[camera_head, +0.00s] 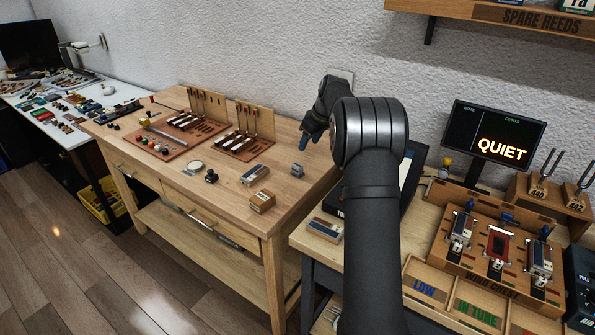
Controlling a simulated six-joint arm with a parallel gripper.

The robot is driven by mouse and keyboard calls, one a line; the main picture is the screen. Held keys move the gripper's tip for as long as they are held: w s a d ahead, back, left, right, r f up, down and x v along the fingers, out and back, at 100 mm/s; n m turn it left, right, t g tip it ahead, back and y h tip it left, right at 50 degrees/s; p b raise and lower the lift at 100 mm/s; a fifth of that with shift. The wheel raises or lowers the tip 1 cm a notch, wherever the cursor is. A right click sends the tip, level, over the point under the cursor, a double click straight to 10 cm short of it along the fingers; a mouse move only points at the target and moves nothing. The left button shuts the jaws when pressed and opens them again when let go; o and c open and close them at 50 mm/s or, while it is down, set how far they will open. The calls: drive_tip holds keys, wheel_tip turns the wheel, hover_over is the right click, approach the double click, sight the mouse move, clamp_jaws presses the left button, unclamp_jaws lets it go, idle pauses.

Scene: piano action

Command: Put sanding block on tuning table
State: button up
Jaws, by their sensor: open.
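I cannot tell for sure which object is the sanding block. Small block-like items lie near the right end of the wooden workbench (225,205): a grey block (297,170), a tan-and-grey block (254,175) and a light wooden box (262,201). The tuning table (298,238) appears to be the one at right with the display. My gripper (305,144) is small in view, open, pointing down above the workbench's back right end. It is apart from the blocks, behind the grey one. My arm hides part of the tuning table.
A flat item (325,229) lies at the tuning table's left edge. A "QUIET" display (497,135), a wind chest (492,255) and labelled trays (435,286) fill its right side. Tool racks (203,105) stand on the workbench. A shelf (490,12) hangs above.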

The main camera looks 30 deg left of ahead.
approach(298, 165)
drive_tip(key=x, duration=0.5)
drive_tip(key=shift+s+f, duration=0.15)
drive_tip(key=shift+s, duration=0.2)
drive_tip(key=shift+w+x, duration=0.2)
drive_tip(key=shift+x, duration=1.1)
drive_tip(key=shift+w+x, duration=0.2)
drive_tip(key=shift+x, duration=1.1)
drive_tip(key=shift+a, duration=0.1)
clamp_jaws()
